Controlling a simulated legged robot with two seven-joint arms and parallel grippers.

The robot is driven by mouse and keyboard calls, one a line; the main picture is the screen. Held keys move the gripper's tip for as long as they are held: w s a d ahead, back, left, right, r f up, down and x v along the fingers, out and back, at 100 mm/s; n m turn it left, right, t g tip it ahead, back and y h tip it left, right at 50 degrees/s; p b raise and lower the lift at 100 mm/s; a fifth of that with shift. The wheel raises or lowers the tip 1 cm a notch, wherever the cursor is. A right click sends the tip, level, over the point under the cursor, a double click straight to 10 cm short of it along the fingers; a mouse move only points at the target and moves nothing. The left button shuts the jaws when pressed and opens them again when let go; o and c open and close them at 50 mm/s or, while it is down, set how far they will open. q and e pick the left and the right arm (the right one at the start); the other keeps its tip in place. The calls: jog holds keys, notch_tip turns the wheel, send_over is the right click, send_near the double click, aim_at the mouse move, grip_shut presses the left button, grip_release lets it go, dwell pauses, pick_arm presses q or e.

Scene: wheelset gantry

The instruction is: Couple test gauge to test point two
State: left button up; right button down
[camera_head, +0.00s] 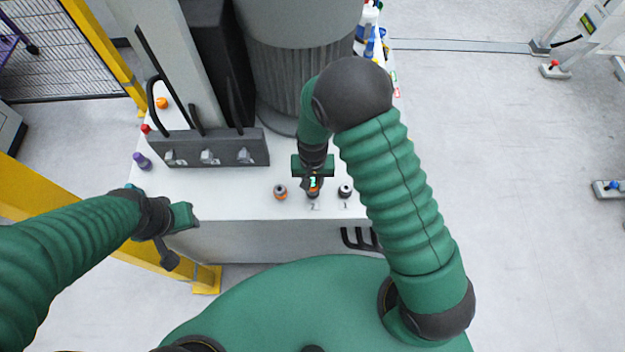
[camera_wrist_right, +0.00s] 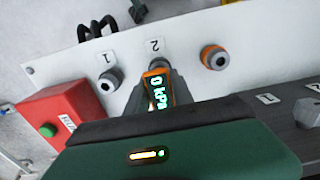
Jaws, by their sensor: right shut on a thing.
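The test gauge (camera_wrist_right: 158,95), orange-edged with a lit display reading 0 kPa, is between the fingers of my right gripper (camera_wrist_right: 150,98). In the head view my right gripper (camera_head: 313,180) is shut on it, with the lit display (camera_head: 313,183) showing. The gauge's far end is at test point two (camera_wrist_right: 158,64), beside the label 2. I cannot tell whether they are joined. Test point one (camera_head: 346,191) is to the right in the head view, and also shows in the wrist view (camera_wrist_right: 112,77).
An orange-ringed fitting (camera_head: 280,191) stands left of point two on the white bench top (camera_head: 225,200). A dark block with clips (camera_head: 208,148) is behind left. A large grey cylinder (camera_head: 300,70) rises behind. A red box with a green button (camera_wrist_right: 60,115) shows in the wrist view.

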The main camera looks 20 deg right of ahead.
jog(key=shift+f, duration=0.35)
jog(key=c, duration=1)
grip_release()
jog(key=shift+r, duration=0.1)
notch_tip(320, 180, up, 17)
jog(key=shift+f+b, duration=0.1)
jog(key=shift+b, duration=0.4)
